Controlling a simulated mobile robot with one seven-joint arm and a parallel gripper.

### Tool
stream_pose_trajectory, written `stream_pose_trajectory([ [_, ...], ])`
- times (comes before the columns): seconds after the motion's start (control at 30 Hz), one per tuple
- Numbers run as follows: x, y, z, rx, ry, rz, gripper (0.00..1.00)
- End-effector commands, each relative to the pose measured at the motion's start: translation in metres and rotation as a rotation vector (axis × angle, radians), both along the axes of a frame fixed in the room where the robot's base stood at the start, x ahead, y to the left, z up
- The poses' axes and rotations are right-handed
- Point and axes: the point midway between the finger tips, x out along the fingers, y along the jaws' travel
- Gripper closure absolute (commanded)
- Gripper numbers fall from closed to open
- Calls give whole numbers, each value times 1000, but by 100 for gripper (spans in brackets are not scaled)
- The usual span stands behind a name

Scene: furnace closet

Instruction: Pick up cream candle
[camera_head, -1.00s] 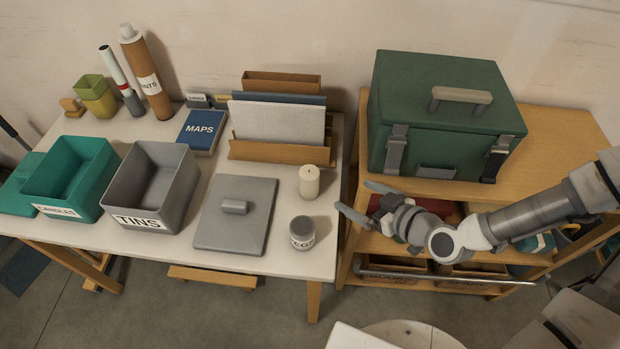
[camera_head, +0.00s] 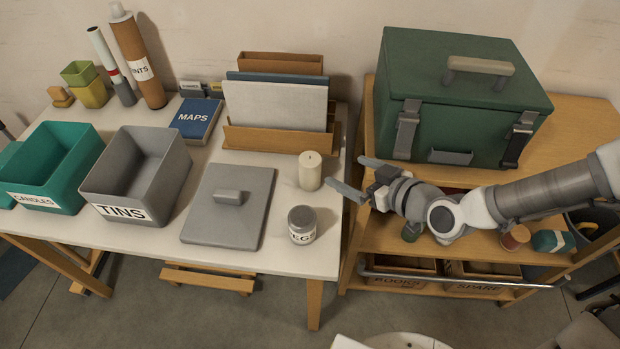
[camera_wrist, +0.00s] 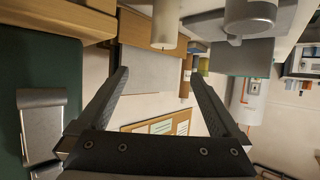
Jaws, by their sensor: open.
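The cream candle (camera_head: 310,172) is a short upright cylinder near the right edge of the white table. A gap shows between the fingertips and the candle. In the wrist view, the open fingers (camera_wrist: 160,78) frame the scene, and the candle (camera_wrist: 165,25) shows upside down at the top, partly cut off by the frame edge.
A grey lid (camera_head: 232,230) lies left of the jar. A file rack (camera_head: 270,140) stands behind the candle. Grey TINS (camera_head: 125,212) and teal CANDLES (camera_head: 40,205) bins stand further left. A green case (camera_head: 450,110) sits on the wooden shelf unit behind my arm.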

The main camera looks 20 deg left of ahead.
Motion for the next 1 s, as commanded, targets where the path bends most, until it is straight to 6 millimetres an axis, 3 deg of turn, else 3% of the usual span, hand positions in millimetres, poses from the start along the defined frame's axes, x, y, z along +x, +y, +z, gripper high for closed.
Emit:
stream_pose_trajectory([
  [0.27,1,7,-11,-8,-3,1,0],
  [0.7,26,57,-34,-6,3,4,0],
  [1.0,32,72,-43,-8,3,3,0],
])
